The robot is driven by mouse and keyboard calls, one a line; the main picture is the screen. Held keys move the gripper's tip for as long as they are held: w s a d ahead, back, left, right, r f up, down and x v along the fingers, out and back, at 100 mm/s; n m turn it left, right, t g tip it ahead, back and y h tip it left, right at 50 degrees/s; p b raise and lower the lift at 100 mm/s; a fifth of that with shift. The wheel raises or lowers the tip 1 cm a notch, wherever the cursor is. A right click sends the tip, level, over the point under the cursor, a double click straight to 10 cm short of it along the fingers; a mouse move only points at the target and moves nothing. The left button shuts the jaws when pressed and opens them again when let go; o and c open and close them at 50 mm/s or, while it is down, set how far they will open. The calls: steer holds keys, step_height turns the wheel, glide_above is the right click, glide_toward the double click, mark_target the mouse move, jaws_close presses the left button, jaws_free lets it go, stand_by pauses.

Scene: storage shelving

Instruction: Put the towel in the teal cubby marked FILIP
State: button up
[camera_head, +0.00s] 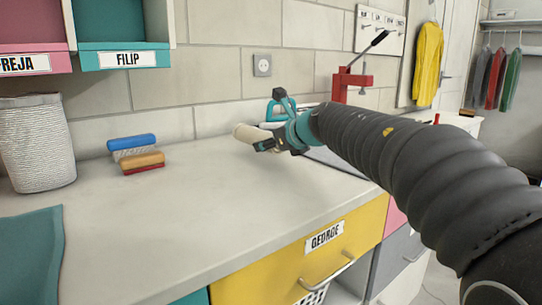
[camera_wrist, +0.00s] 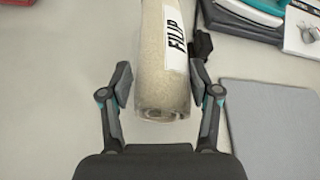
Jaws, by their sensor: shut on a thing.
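The towel is a beige roll with a white FILIP label, seen in the wrist view (camera_wrist: 163,55) between my fingers. My gripper (camera_wrist: 162,82) is shut on it. In the head view my gripper (camera_head: 271,138) is over the back of the counter, with the end of the towel (camera_head: 247,134) sticking out to its left. The teal cubby (camera_head: 108,30) marked FILIP is on the wall at the upper left, away from my gripper. Its visible inside looks empty, but its top is cut off by the picture.
A pink FREJA cubby (camera_head: 30,28) adjoins the teal one. Below them stand a white woven basket (camera_head: 38,145) and two brushes, one blue (camera_head: 131,142) and one orange (camera_head: 143,160). A red clamp-like tool (camera_head: 352,84) stands behind my arm. The middle counter (camera_head: 200,205) is clear.

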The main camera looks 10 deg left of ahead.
mark_target(272, 154)
step_height(272, 154, down, 4)
steer(key=shift+r+b, duration=0.1)
steer(key=shift+b, duration=0.55)
steer(key=o, duration=1.3)
steer(key=shift+o, duration=0.2)
steer(key=shift+d+r, duration=0.1)
steer(key=v, duration=1.1)
steer(key=shift+s+d+r, duration=0.1)
steer(key=shift+s+d, duration=0.1)
steer(key=shift+s, duration=0.15)
